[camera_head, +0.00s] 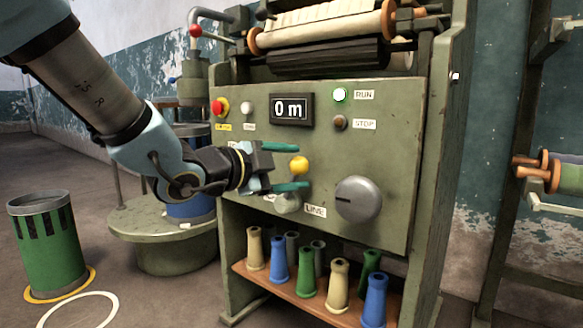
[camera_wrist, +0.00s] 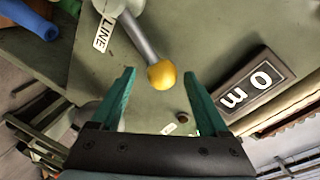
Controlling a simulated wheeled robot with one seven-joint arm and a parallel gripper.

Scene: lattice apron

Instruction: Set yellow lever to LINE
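The yellow lever's round knob (camera_head: 299,165) stands out from the green control panel (camera_head: 390,210), left of a large grey dial. In the wrist view the yellow knob (camera_wrist: 162,75) tops a grey shaft that runs back to its mount near the LINE label (camera_wrist: 103,33). The LINE label (camera_head: 315,211) also shows below the knob in the head view. My gripper (camera_head: 290,167) is open, with its teal fingers near the knob. In the wrist view the gripper (camera_wrist: 160,80) has the knob between and slightly beyond its fingertips, with gaps on both sides.
The panel also carries a "0 m" display (camera_head: 291,109), a lit RUN lamp (camera_head: 340,95), a STOP button (camera_head: 340,122), a red button (camera_head: 219,107) and the grey dial (camera_head: 358,199). Several coloured spools stand on a shelf (camera_head: 290,290) below. A green bin (camera_head: 48,245) stands at left.

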